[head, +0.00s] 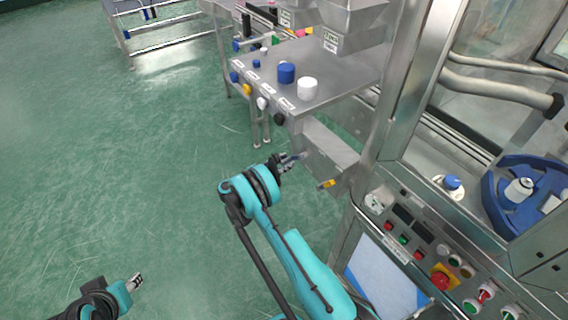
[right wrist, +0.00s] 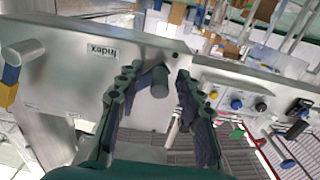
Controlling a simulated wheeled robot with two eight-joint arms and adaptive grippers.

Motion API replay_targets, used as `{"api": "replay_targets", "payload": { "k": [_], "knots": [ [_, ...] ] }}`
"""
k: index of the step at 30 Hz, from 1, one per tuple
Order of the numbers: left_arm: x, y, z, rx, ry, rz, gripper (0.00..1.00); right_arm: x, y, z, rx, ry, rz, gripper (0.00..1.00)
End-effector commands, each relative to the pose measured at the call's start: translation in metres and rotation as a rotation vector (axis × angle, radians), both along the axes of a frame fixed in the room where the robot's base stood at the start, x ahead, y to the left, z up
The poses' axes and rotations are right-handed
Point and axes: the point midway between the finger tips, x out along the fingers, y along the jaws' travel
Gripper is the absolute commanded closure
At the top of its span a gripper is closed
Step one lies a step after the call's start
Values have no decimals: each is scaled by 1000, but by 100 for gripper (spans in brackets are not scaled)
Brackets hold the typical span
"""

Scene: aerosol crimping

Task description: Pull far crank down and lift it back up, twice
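The grey metal box (head: 328,148) stands below the steel table, and a crank with a yellow and blue handle (head: 327,184) sticks out at its near end. In the right wrist view that yellow and blue handle (right wrist: 9,84) is at the far left. A grey round crank handle (right wrist: 160,82) shows between the right fingers. My right gripper (head: 292,160) is at the far end of the box. Its fingers are open on either side of this handle, with gaps visible. My left gripper (head: 136,282) is low at the left, away from the box; its opening is unclear.
The steel table (head: 338,82) with a blue cap (head: 286,73), a white cap (head: 308,88) and several knobs along its front is just above and behind my right gripper. A control panel (head: 425,245) stands at the right. Green floor lies clear to the left.

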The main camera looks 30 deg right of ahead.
Motion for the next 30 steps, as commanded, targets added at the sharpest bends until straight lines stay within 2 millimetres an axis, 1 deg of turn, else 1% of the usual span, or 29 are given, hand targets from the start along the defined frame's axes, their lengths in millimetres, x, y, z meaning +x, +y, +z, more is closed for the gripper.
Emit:
{"api": "replay_targets", "payload": {
  "k": [4, 5, 6, 8, 9, 20, 26, 30],
  "knots": [
    [0, 0, 0, 0, 0, 0, 59, 0, 0, 0, 0, 0, 0, 63],
    [0, 0, 0, 0, 0, 0, 59, 0, 0, 0, 0, 0, 0, 71],
    [0, 0, 0, 0, 0, 0, 59, 0, 0, 0, 0, 0, 0, 82],
    [0, 0, 0, 0, 0, 0, 59, 0, 0, 0, 0, 0, 0, 98],
    [0, 0, 0, 0, 0, 0, 59, 0, 0, 0, 0, 0, 0, 100],
    [0, 0, 0, 0, 0, 0, 59, 0, 0, 2, 2, -24, 0, 100],
    [0, 0, 0, 0, 0, 0, 59, 2, 0, 8, 9, -113, 0, 100],
    [0, 0, 0, 0, 0, 0, 59, 3, 0, 15, 17, -216, 0, 100]
  ]
}}
